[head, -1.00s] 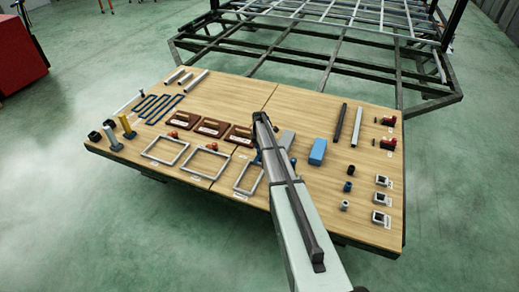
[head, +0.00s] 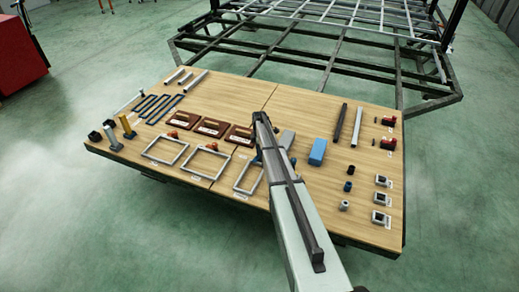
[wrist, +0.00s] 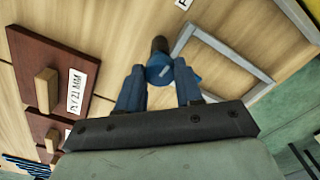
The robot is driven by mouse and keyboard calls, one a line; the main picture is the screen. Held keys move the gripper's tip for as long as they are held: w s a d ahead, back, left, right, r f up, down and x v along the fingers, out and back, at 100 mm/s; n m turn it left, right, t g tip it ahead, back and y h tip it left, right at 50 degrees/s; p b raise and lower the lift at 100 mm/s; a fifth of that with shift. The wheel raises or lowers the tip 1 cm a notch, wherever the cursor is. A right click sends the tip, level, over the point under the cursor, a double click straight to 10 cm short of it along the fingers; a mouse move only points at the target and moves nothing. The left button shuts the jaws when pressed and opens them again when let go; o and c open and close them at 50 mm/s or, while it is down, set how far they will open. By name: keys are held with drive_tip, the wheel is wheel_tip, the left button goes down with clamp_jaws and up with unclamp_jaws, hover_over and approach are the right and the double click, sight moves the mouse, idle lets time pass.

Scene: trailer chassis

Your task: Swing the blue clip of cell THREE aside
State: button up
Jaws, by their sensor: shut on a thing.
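My gripper (wrist: 158,78) has blue fingers and points down at the wooden table. It is shut on a small round blue piece with a dark brown end, which I take to be the blue clip (wrist: 160,72). The fingers hide its sides. The clip is beside a grey rectangular frame (wrist: 225,52), which also shows in the head view (head: 240,178) as the rightmost of three frames. In the head view my arm covers most of the clip and the fingertips. I cannot read a cell number.
Brown blocks with raised handles (wrist: 47,88) stand left in the wrist view, one labelled in mm. Two other frames (head: 166,149) lie left, with orange pieces (head: 172,134) near them.

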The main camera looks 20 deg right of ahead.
drive_tip(key=m, duration=0.8)
drive_tip(key=shift+m, duration=0.4)
drive_tip(key=m, duration=0.4)
drive_tip(key=shift+m, duration=1.9)
drive_tip(key=o, duration=1)
drive_tip(key=shift+o, duration=0.2)
wheel_tip(320, 180, up, 14)
